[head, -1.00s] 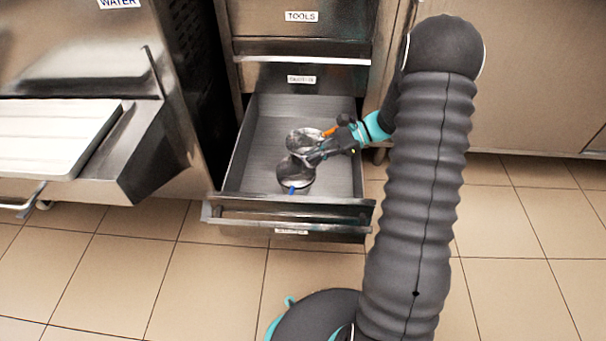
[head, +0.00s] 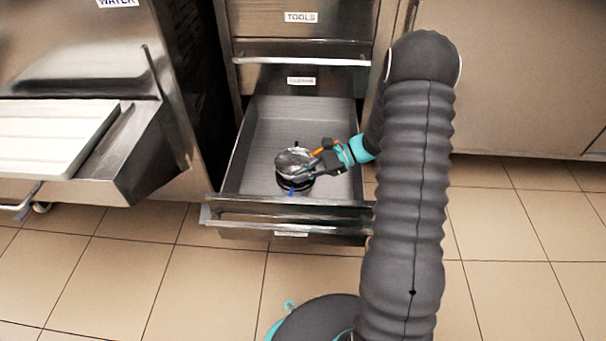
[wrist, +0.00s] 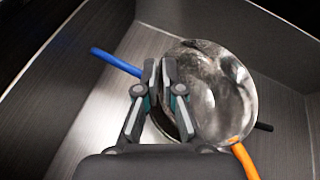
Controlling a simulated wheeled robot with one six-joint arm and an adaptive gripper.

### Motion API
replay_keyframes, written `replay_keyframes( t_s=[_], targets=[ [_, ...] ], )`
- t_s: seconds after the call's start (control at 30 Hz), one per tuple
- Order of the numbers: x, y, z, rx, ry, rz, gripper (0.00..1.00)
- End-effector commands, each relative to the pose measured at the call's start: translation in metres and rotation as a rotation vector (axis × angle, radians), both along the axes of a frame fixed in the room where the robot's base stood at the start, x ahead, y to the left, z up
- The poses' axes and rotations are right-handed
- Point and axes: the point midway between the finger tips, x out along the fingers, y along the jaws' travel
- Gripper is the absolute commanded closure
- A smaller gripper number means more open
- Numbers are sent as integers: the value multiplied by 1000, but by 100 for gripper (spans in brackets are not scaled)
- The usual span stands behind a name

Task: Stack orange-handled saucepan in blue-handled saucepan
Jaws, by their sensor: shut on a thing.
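The orange-handled saucepan (head: 293,158) is a shiny metal pan, tilted, held over the blue-handled saucepan. In the wrist view its bowl (wrist: 225,85) fills the middle right, with the orange handle (wrist: 244,160) pointing down. My gripper (head: 318,165) is shut on its rim; the fingertips (wrist: 166,78) show at the bowl's left edge. The blue-handled saucepan (head: 293,186) sits in the open drawer, mostly hidden under the held pan. Its blue handle (wrist: 115,61) sticks out at the upper left in the wrist view. I cannot tell whether the two pans touch.
The open drawer (head: 340,113) has raised walls around the pans and a front rail (head: 270,224). Its back floor is clear. A closed drawer labelled TOOLS (head: 300,17) is above. A steel machine with a white tray (head: 50,138) stands to the left.

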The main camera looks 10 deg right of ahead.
Motion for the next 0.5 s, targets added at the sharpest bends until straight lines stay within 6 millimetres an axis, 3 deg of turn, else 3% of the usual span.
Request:
replay_keyframes(
  t_s=[0.5],
  targets=[
    [0,0,-11,1,-1,0,100]
  ],
)
